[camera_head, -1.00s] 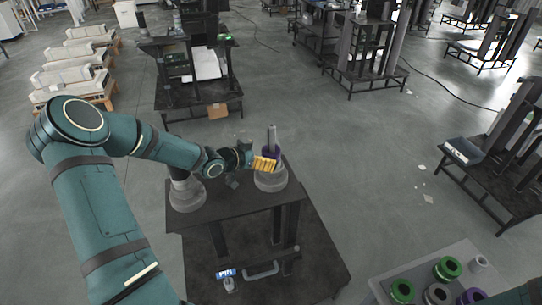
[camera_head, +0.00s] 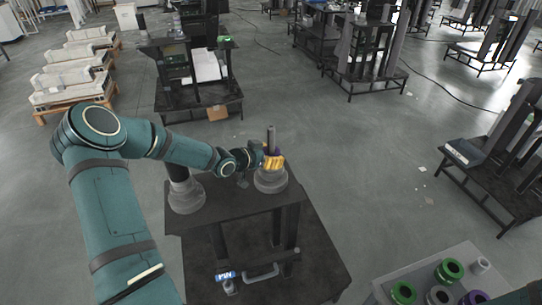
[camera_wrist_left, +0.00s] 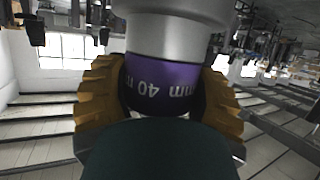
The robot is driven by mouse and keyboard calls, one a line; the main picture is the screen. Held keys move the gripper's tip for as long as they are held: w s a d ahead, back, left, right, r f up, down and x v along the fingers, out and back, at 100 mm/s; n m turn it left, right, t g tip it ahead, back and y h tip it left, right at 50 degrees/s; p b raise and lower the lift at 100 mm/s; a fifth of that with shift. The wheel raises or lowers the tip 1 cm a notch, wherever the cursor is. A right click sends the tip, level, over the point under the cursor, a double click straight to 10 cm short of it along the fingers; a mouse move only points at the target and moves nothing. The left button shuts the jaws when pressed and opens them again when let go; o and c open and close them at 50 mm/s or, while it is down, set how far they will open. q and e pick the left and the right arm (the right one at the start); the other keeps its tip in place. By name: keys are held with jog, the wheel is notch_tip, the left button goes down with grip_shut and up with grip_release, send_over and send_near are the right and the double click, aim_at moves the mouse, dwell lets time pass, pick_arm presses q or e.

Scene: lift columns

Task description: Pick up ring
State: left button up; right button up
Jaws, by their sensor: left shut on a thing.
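A purple ring (camera_wrist_left: 162,84), marked "40 mm", sits around the upright grey post (camera_head: 271,138) on the right side of the dark stand. In the head view only a little of the ring shows behind the fingers. My left gripper (camera_head: 273,162) has its yellow fingers shut on the ring, one on each side of it in the left wrist view. The stepped grey base (camera_head: 270,181) of the post is just below the fingers. My right gripper is not in view.
A second grey base with a dark column (camera_head: 186,195) stands on the left of the stand's dark top (camera_head: 232,205). A pale table (camera_head: 385,291) at lower right holds green, purple and grey rings. Open floor lies right of the stand.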

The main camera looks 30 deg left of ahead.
pick_arm(q)
notch_tip(320, 180, up, 18)
jog(key=p, duration=0.6)
